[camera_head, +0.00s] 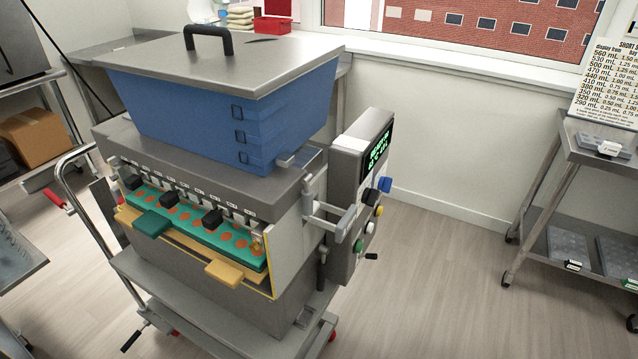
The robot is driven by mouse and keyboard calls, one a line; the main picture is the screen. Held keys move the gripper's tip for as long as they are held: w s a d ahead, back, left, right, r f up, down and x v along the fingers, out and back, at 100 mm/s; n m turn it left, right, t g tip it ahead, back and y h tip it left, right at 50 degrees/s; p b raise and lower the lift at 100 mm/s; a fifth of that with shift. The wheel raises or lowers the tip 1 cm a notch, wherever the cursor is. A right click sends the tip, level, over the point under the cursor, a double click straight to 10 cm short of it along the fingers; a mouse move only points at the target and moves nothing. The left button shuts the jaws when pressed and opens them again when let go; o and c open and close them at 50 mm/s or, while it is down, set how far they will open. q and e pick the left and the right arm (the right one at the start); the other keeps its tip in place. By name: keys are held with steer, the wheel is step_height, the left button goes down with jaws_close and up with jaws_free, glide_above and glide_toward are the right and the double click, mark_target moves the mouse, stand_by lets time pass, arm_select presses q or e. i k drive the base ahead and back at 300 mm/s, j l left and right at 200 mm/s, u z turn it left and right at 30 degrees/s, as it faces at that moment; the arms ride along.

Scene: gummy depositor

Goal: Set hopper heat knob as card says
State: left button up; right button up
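The gummy depositor stands left of centre, with a blue hopper (225,105) under a grey lid (210,65). Its control box (350,190) is on the right side, with a lit display (378,150) whose green text is too small to read surely. Blue (385,184), yellow (379,210), white (370,228) and green (358,246) controls stick out of the box. I cannot tell which one is the heat knob. A printed card (607,80) with rows of mL values stands at the right; its right part is cut off. Neither gripper is in view.
A teal mould tray (200,222) with orange pieces sits under the nozzles. A grey cart (590,155) stands at the right, with dark trays on its lower shelf. A cardboard box (35,135) is on a left shelf. The floor (450,270) right of the depositor is clear.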

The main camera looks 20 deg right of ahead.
mark_target(370, 197)
steer(key=i+l+u, duration=0.1)
steer(key=l+u, duration=0.2)
steer(key=l, duration=0.6)
steer(key=l+u, duration=0.35)
steer(key=l, duration=0.55)
steer(key=k+l+u, duration=0.1)
steer(key=l+u, duration=0.2)
steer(key=l, duration=0.65)
